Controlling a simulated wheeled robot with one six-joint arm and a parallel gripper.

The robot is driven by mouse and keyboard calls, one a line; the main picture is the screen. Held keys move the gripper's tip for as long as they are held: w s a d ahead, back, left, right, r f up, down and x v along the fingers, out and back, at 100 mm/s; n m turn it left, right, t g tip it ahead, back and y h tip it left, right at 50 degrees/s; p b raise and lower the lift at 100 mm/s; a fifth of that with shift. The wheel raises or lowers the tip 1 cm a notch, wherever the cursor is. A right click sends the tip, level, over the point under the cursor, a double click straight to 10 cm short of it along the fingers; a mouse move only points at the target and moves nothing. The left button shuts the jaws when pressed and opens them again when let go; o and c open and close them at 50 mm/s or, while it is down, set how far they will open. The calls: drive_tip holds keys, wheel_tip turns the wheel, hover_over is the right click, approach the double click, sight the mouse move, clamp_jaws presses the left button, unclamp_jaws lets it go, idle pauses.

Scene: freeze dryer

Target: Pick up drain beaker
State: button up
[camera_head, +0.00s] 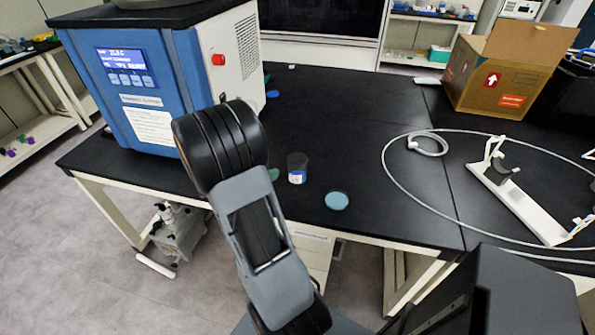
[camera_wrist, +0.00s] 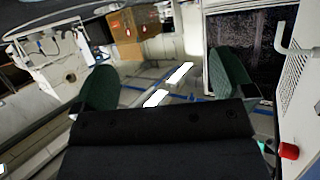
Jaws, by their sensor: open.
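A small clear beaker (camera_head: 297,168) with a blue and white label stands upright on the black bench, near its front edge. I take it to be the drain beaker. My arm crosses the head view just left of it, and a small green patch shows between them. My gripper (camera_wrist: 165,80) shows in the wrist view with its two dark green fingers wide apart and nothing between them. It faces across the room, and the beaker is not visible there. In the head view I cannot make out the fingers.
The blue and white freeze dryer (camera_head: 150,85) stands left of the beaker; its red knob (camera_wrist: 289,151) is close in the wrist view. A round blue disc (camera_head: 337,200) lies right of the beaker. A cardboard box (camera_head: 500,75), white hose (camera_head: 395,185) and white stand (camera_head: 520,205) are farther right.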

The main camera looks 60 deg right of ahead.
sight(290, 163)
drive_tip(key=shift+m+g, duration=0.3)
drive_tip(key=shift+g, duration=0.4)
drive_tip(key=x, duration=0.4)
drive_tip(key=s+x, duration=0.1)
drive_tip(key=x, duration=0.3)
drive_tip(key=shift+s+a+f, duration=0.1)
drive_tip(key=shift+s+f, duration=0.1)
drive_tip(key=shift+f, duration=0.05)
drive_tip(key=shift+x, duration=3.1)
drive_tip(key=shift+c, duration=0.4)
drive_tip(key=c, duration=0.9)
